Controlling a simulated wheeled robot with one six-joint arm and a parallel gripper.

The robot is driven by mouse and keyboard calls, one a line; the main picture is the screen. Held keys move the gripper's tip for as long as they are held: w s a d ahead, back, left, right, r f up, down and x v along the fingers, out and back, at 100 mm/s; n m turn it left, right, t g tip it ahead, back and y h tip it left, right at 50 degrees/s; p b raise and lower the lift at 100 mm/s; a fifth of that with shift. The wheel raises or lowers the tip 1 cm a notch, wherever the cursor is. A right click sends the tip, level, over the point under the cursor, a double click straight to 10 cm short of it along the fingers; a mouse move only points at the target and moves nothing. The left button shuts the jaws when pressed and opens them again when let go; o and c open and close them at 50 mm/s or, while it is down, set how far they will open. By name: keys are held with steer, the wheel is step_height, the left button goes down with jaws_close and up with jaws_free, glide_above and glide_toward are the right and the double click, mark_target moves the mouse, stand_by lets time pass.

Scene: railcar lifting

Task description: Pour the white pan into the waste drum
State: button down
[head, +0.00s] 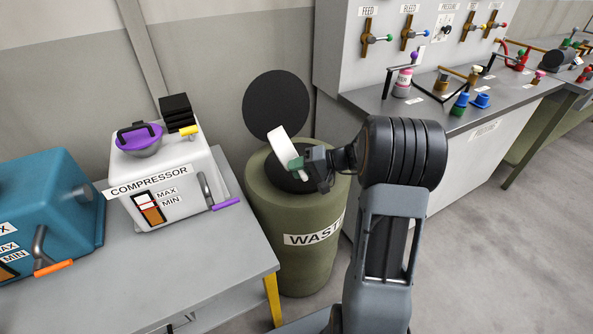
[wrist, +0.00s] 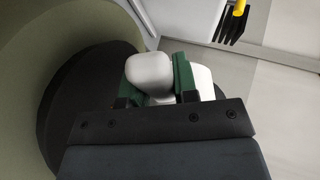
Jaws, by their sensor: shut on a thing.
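The white pan (head: 281,147) is held by my gripper (head: 297,165) over the waste drum. The pan is steeply tilted, close to on edge. My gripper is shut on the pan; in the wrist view the green fingers (wrist: 184,78) sit around a white part of the pan (wrist: 150,72). The waste drum (head: 264,215) is olive green and labelled WASTE. Its round black lid (head: 275,105) stands up behind the opening. The drum's dark inside shows below the pan. I cannot see whether anything is in the pan or leaving it.
A white compressor (head: 165,200) stands on a grey table (head: 205,270) left of the drum, with a purple funnel-like bowl (head: 140,143) on top. A teal machine (head: 60,205) is further left. A grey bench (head: 480,110) with valves and bottles is at the right. Floor at right is clear.

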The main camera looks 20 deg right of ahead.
steer(key=shift+d+f+m+t+y+b, duration=0.15)
steer(key=shift+d+m+t+y+b, duration=0.25)
steer(key=shift+y+b, duration=0.5)
step_height(320, 180, up, 2)
steer(key=n+h+p, duration=0.1)
steer(key=h, duration=0.1)
steer(key=shift+g+h, duration=0.3)
steer(key=shift+g, duration=0.1)
steer(key=h, duration=0.1)
steer(key=r+h+p, duration=0.1)
steer(key=shift+r+n+g+h, duration=0.1)
steer(key=shift+n+g+h, duration=0.2)
steer(key=shift+n+h, duration=0.1)
steer(key=shift+d+h+p, duration=0.1)
steer(key=shift+h+p, duration=0.2)
steer(key=shift+h, duration=0.2)
